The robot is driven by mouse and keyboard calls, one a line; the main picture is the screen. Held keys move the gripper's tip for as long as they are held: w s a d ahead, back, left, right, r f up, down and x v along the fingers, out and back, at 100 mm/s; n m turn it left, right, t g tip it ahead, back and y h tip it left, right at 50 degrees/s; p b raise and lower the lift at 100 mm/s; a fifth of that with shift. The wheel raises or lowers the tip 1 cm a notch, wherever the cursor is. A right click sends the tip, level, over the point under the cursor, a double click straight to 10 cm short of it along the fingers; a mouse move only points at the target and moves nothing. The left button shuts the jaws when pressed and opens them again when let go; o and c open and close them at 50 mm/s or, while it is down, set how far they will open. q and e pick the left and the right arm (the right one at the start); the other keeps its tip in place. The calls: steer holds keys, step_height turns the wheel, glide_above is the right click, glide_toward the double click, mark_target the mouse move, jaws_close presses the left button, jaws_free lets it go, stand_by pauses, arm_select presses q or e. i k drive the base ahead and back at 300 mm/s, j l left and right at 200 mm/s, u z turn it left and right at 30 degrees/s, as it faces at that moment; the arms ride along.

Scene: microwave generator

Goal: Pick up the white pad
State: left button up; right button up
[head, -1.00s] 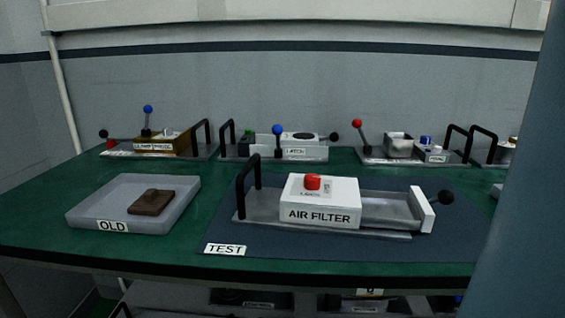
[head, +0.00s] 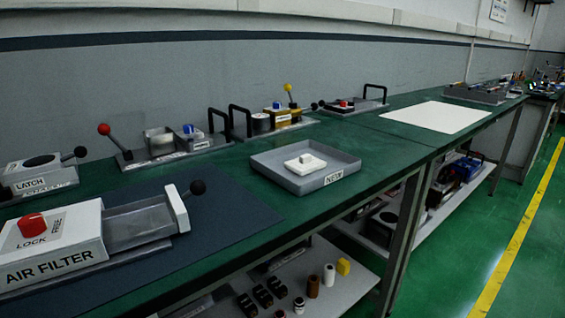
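The white pad (head: 305,163) is a small white block with a raised knob on top. It lies in a shallow grey tray (head: 268,178) labelled NEW, on the green bench right of the blue TEST mat. Neither of my grippers shows in the head view, so nothing is seen touching the pad.
The AIR FILTER unit (head: 52,243), with a red knob and an extended drawer with a black ball handle, sits on the blue mat (head: 215,225) at left. Other lever fixtures (head: 165,142) line the back. A white sheet (head: 436,116) lies farther right. Floor is clear right of the bench.

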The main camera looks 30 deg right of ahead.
mark_target(306, 164)
steer(key=z, duration=1)
